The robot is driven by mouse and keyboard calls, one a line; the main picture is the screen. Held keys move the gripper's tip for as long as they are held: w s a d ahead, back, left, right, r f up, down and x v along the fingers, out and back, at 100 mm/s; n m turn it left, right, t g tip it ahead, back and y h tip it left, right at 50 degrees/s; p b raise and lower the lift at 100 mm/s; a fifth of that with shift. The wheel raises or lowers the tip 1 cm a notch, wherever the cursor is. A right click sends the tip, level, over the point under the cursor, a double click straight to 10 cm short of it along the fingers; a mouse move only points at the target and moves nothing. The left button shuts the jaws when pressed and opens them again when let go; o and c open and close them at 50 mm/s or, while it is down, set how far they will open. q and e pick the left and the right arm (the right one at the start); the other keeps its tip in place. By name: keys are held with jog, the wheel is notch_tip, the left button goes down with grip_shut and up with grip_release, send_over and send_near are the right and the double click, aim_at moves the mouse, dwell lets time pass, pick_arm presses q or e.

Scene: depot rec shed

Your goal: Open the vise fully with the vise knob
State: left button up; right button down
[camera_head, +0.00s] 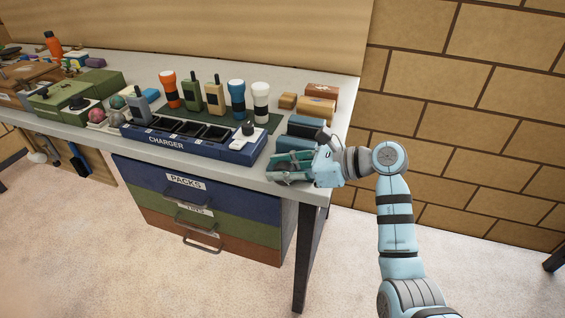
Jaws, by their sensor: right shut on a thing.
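The vise (288,165) is a small dark teal body at the front right corner of the workbench. My right gripper (316,163) reaches in from the right and is against the vise's right side. It is shut on what seems to be the vise knob, which the fingers hide. The gap between the vise jaws is too small and too covered to judge. My left gripper is not in view.
The charger (180,138) stands left of the vise on the workbench (345,92). Blue blocks (303,128) lie behind the vise. Torches and radios stand on a green mat (262,122). Drawers (205,200) hang below.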

jog(key=c, duration=1.3)
grip_release()
jog(key=v, duration=1.2)
